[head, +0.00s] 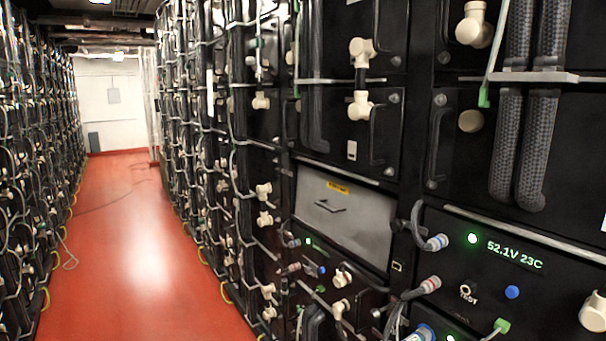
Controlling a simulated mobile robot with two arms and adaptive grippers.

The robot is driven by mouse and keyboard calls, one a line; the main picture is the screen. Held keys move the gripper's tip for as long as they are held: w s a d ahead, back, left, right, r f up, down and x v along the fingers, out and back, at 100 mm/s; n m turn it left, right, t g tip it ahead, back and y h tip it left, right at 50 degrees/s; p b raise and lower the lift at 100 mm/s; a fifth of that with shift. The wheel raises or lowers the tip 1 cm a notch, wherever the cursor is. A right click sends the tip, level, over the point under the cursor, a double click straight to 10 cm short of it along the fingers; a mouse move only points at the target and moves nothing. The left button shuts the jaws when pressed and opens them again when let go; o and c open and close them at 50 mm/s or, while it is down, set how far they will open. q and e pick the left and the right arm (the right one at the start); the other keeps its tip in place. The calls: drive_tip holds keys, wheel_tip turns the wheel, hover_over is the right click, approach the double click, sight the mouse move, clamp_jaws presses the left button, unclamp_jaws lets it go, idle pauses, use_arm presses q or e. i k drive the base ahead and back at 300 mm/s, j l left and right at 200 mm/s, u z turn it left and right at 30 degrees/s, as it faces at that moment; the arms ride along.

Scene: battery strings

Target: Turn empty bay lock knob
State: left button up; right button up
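A grey cover panel (350,233) fills one bay in the rack on the right, near the picture's middle. It has a yellow label (338,188) at its top, too small to read. A small dark handle-like piece (330,207) sits on the panel's upper left part; I cannot tell whether it is the lock knob or how it is turned. Neither of my grippers shows in the head view.
Black battery modules with cables and cream connectors surround the panel. The lower right module (560,285) has a lit "52.1V 23C" display. Another rack (40,150) lines the left. The red aisle floor (140,260) between is mostly clear, with a thin cable lying on it.

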sight(278, 172)
drive_tip(key=i+j+z, duration=0.25)
drive_tip(key=j+z, duration=0.3)
drive_tip(key=i+j+z, duration=0.25)
drive_tip(key=j, duration=0.15)
drive_tip(key=k, duration=0.05)
